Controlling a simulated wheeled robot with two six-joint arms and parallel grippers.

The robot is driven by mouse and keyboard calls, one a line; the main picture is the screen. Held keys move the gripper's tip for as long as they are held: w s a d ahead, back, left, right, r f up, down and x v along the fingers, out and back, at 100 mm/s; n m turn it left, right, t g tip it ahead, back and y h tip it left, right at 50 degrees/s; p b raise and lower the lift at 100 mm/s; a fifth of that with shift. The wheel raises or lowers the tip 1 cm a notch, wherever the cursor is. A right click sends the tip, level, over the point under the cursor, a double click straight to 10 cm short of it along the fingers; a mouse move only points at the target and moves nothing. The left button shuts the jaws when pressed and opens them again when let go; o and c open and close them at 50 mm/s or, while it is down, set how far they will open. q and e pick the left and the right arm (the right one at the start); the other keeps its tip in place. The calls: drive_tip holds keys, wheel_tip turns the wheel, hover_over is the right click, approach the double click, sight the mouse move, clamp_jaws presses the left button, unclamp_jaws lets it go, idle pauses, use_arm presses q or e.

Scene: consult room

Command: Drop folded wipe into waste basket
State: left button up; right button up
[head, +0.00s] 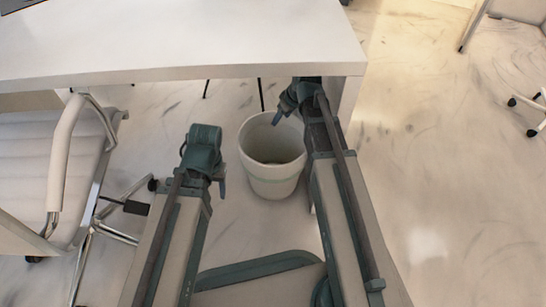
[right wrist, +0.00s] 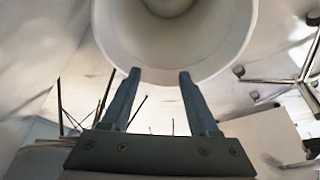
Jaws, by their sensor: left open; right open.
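The waste basket (head: 273,181) is a pale round bin with a thin greenish band, upright on the floor in front of the desk. In the right wrist view the basket (right wrist: 230,45) fills the top, its opening facing the camera. My right gripper (head: 283,108) is at the basket's upper right rim in the head view. Its fingers (right wrist: 159,73) are open with nothing between them, overlapping the near rim in the wrist view. My left gripper (head: 205,165) is open, left of the basket and apart from it. I cannot make out the folded wipe in either view; the basket's bottom is only partly visible.
A white desk (head: 190,45) spans the upper left, its edge just beyond my grippers. A chair (head: 62,155) with a white armrest stands at the left. The marble floor (head: 450,170) at the right is mostly clear, with chair casters at its far edge.

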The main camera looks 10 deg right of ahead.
use_arm(q)
wheel_tip(320, 180, up, 2)
drive_tip(key=shift+r+p, duration=0.2)
drive_tip(key=shift+p, duration=0.5)
use_arm(e)
drive_tip(key=v, duration=0.2)
drive_tip(key=shift+s+r, duration=0.1)
drive_tip(key=shift+r, duration=0.2)
drive_tip(key=s+a+f+m+g+h, duration=0.1)
drive_tip(key=s+a+m+g, duration=0.15)
drive_tip(key=s, duration=0.55)
drive_tip(key=s+a+m+g+h, duration=0.1)
drive_tip(key=s+a+m, duration=0.15)
drive_tip(key=s, duration=0.55)
drive_tip(key=s+a+r+n+h+p, duration=0.25)
drive_tip(key=s+a+r+p, duration=0.35)
drive_tip(key=a, duration=0.4)
use_arm(q)
wheel_tip(320, 180, up, 44)
drive_tip(key=p, duration=3.8)
use_arm(e)
wheel_tip(320, 180, up, 37)
drive_tip(key=y, duration=0.1)
drive_tip(key=shift+w+n+g, duration=0.35)
drive_tip(key=shift+w, duration=0.05)
